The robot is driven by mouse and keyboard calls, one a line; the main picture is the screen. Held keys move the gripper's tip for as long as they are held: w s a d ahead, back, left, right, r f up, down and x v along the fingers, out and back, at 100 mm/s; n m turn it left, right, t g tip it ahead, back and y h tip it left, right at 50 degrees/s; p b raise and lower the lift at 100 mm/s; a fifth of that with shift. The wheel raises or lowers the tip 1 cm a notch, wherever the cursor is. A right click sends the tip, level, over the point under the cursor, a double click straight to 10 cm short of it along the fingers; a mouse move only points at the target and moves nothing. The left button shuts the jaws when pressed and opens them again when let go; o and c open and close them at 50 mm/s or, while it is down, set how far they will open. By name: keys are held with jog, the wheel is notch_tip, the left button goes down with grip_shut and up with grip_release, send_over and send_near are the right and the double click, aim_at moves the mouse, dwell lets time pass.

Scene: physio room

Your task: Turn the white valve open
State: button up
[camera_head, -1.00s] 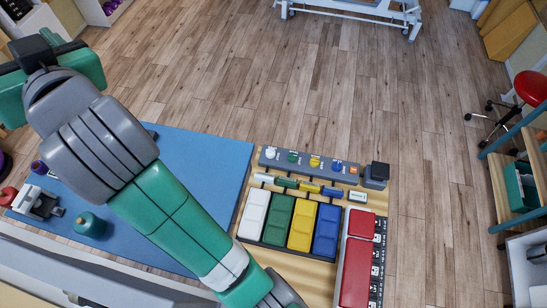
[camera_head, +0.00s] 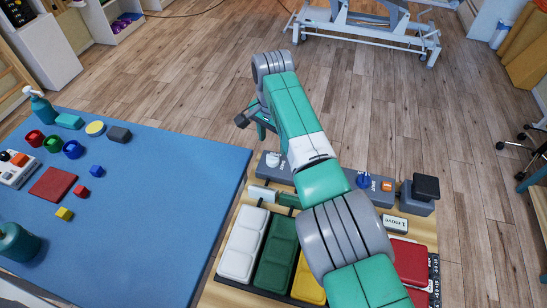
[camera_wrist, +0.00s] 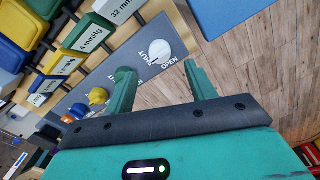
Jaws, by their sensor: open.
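The white valve (camera_head: 273,160) is a round white knob at the left end of the grey valve panel (camera_head: 350,198). In the wrist view the white valve (camera_wrist: 160,50) lies ahead of and roughly between my fingertips, with the words SHUT and OPEN printed beside it. I cannot tell which word it points to. My gripper (camera_wrist: 157,68) is open and empty, its two green fingers apart and not visibly touching the valve. In the head view my gripper (camera_head: 261,128) shows just behind the valve panel, partly hidden by my arm.
The blue valve (camera_head: 363,181) and an orange switch (camera_head: 388,186) sit farther right on the panel. White (camera_head: 243,245) and green (camera_head: 276,252) blocks stand in front. A blue mat (camera_head: 140,195) with several small objects is at left.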

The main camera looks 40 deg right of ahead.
aim_at(273, 156)
notch_tip(273, 156, down, 7)
jog(key=b, duration=0.2)
jog(key=shift+r+b, duration=0.1)
jog(key=shift+b, duration=0.2)
jog(key=c, duration=1)
